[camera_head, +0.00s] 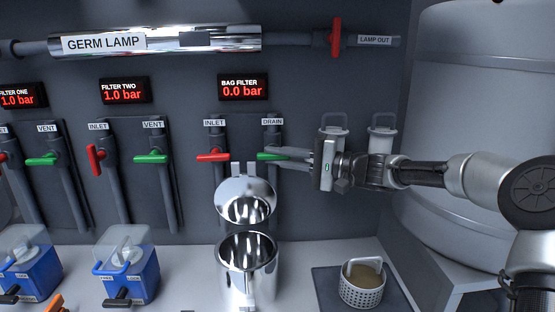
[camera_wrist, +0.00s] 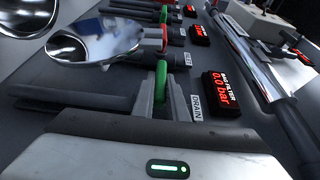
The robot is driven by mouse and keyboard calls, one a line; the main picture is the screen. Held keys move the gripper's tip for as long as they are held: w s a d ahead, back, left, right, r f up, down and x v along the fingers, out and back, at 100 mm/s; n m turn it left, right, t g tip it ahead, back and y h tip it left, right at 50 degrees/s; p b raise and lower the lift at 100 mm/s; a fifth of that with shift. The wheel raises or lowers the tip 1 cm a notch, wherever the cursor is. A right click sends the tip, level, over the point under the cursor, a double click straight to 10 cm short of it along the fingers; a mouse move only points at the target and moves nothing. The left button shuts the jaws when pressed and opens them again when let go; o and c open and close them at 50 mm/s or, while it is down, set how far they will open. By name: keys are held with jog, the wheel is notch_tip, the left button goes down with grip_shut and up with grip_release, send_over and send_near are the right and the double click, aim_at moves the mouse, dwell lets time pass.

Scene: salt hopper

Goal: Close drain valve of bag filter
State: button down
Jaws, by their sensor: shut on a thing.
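The bag filter's drain valve has a green handle (camera_head: 270,156) below the DRAIN label, under the BAG FILTER display (camera_head: 243,87) reading 0.0 bar. The green handle lies sideways across its pipe in the head view. My gripper (camera_head: 285,156) reaches in from the right and is shut on this handle. In the wrist view the green handle (camera_wrist: 161,76) stands between my fingers (camera_wrist: 160,100), beside the DRAIN label. The red inlet handle (camera_head: 213,156) lies sideways just to the left. The fingers hide part of the green handle.
The open shiny bag filter housing (camera_head: 248,262) stands below the valves with its lid (camera_head: 245,203) tilted up. A perforated basket (camera_head: 362,284) sits on a dark mat at the lower right. A large pale tank (camera_head: 465,130) stands at the right.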

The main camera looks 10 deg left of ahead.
jog(key=shift+s+a, duration=0.1)
jog(key=c, duration=1.8)
grip_release()
jog(key=shift+o, duration=0.2)
jog(key=s+d+p, duration=0.3)
jog(key=d, duration=1.4)
jog(key=shift+s+f, duration=0.15)
